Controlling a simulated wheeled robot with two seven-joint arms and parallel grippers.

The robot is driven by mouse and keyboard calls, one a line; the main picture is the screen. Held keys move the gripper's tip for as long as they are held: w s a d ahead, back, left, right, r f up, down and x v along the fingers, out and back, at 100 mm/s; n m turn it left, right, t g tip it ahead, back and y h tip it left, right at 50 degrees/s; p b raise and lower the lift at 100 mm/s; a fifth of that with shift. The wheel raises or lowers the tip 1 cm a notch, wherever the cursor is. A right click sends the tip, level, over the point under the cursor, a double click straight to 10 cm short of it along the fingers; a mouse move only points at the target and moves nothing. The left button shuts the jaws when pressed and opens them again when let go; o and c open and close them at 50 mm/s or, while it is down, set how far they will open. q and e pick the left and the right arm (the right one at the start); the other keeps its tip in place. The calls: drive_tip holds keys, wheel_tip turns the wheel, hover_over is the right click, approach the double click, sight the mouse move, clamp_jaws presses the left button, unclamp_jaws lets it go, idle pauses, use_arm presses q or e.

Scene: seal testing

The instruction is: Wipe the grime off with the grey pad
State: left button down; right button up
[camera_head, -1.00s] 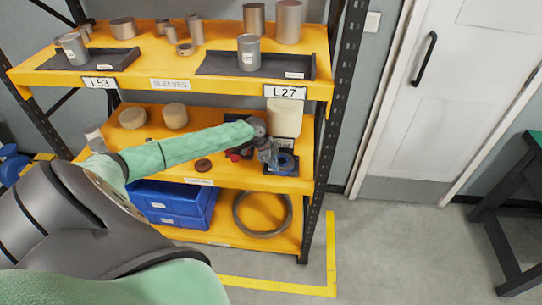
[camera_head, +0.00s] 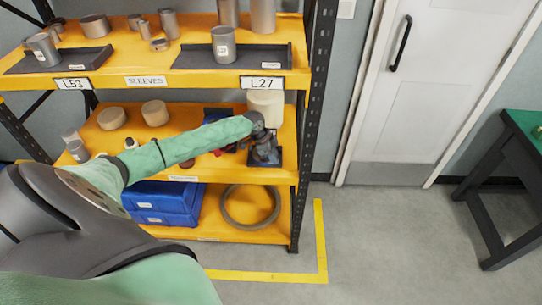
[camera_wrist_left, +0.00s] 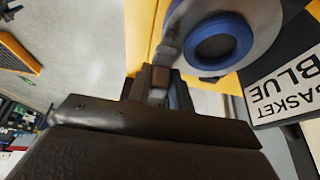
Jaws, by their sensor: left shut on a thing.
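My left gripper (camera_head: 266,152) is over the dark tray at the right end of the middle shelf, below the cream cylinder. In the left wrist view, the gripper (camera_wrist_left: 162,82) is shut on a small grey piece, apparently the grey pad (camera_wrist_left: 172,42), mostly hidden by the fingers. The piece meets the edge of a pale grey disc (camera_wrist_left: 262,32) that carries a blue ring (camera_wrist_left: 240,42); I cannot tell whether they touch. A label reading GASKET BLUE (camera_wrist_left: 285,85) is beside it. I cannot make out any grime. My right gripper is not in view.
The cream cylinder (camera_head: 265,105) stands close behind the gripper. The yellow upper shelf (camera_head: 140,82) is above my arm. Blue bins (camera_head: 160,200) and a large grey ring (camera_head: 250,207) are below. A black post (camera_head: 312,130) bounds the right side.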

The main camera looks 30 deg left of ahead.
use_arm(q)
drive_tip(key=shift+s+a, duration=0.15)
drive_tip(key=shift+a, duration=0.05)
drive_tip(key=shift+r, duration=0.15)
drive_tip(key=shift+r+p, duration=1.95)
drive_tip(key=shift+r, duration=0.9)
drive_tip(key=shift+a+r, duration=0.1)
drive_tip(key=shift+r, duration=0.05)
drive_tip(key=shift+r+p, duration=0.3)
drive_tip(key=shift+r, duration=1.05)
